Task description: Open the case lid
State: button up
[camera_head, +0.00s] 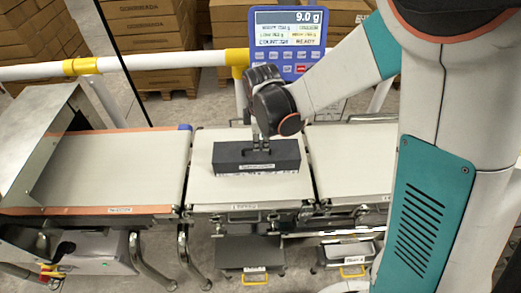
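A dark grey oblong case (234,161) with a pale label on its front sits on the middle belt section. It looks closed, with its long side facing me. My gripper (261,147) points down over the right half of the case, its fingers at or just above the top. The gripper is small and dark against the dark case, so I cannot tell whether its fingers are open or shut, or whether they touch the lid. The lid's seam is too small to make out.
The middle belt (213,194) is clear around the case. An empty belt (110,165) with a metal hood (38,140) lies left. A blue display (287,42) reading 9.0 g stands behind. A white rail (150,61) and stacked boxes (150,25) are farther back.

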jog(key=shift+w+f+b, duration=0.25)
jog(key=shift+f+b, duration=0.25)
jog(key=shift+f, duration=0.5)
jog(key=shift+w+f+b, duration=0.2)
jog(key=shift+f+b, duration=0.25)
jog(key=shift+f, duration=0.55)
grip_shut()
